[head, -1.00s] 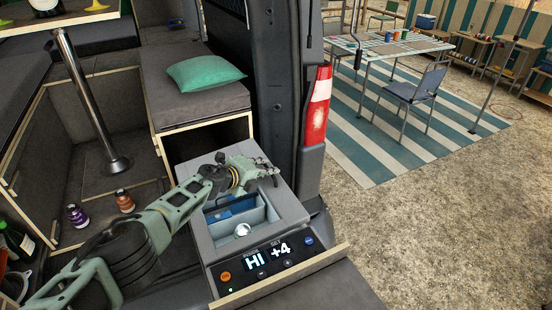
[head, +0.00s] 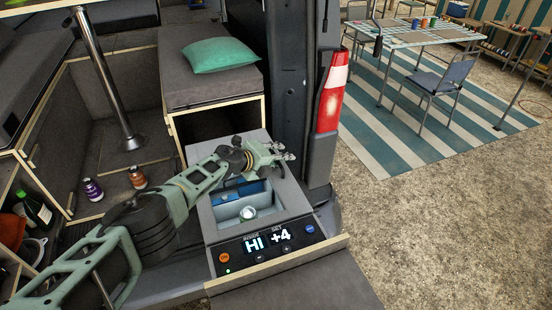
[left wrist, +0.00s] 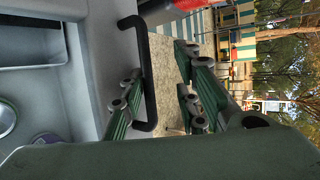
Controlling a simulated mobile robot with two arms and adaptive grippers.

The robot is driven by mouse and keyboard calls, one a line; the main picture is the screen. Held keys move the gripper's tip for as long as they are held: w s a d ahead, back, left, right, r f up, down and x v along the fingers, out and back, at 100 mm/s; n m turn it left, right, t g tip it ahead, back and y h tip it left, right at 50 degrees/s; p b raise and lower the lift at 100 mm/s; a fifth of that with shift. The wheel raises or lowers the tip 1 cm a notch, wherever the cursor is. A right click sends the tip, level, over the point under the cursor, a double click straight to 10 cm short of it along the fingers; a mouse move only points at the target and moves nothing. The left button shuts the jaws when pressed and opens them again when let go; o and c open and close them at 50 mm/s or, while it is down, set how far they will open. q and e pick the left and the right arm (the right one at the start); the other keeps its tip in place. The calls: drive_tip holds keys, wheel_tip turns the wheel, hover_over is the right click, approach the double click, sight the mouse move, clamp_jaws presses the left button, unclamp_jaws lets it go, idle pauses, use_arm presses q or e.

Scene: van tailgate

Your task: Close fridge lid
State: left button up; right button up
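The grey fridge (head: 300,206) stands at the van's tailgate, its front display lit with "HI" and "+4". Its top has an open compartment with a blue thing (head: 228,193) and a round silvery thing (head: 248,212) inside. A grey panel, seemingly the lid (head: 257,136), shows behind the opening, partly covered by my left arm. My left gripper (head: 287,152) is over the fridge's far right part. In the left wrist view, a black bar handle (left wrist: 151,75) on the grey surface lies between the spread fingers (left wrist: 160,100). I cannot tell whether they touch it. My right gripper is out of view.
A red-and-white light (head: 332,92) on the van's pillar stands close to the right of the fridge. A cushioned bench with a green pillow (head: 222,54) is behind. Two small bottles (head: 92,189) stand on the van floor to the left. A table and chair are outside.

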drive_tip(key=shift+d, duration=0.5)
use_arm(q)
drive_tip(key=shift+a, duration=0.15)
drive_tip(key=shift+a, duration=0.15)
drive_tip(key=shift+s+a+r, duration=0.1)
drive_tip(key=shift+a+r, duration=0.25)
drive_tip(key=shift+a, duration=0.1)
drive_tip(key=shift+s+a+r, duration=0.3)
drive_tip(key=shift+s+a, duration=0.2)
drive_tip(key=shift+s, duration=0.25)
drive_tip(key=v, duration=0.9)
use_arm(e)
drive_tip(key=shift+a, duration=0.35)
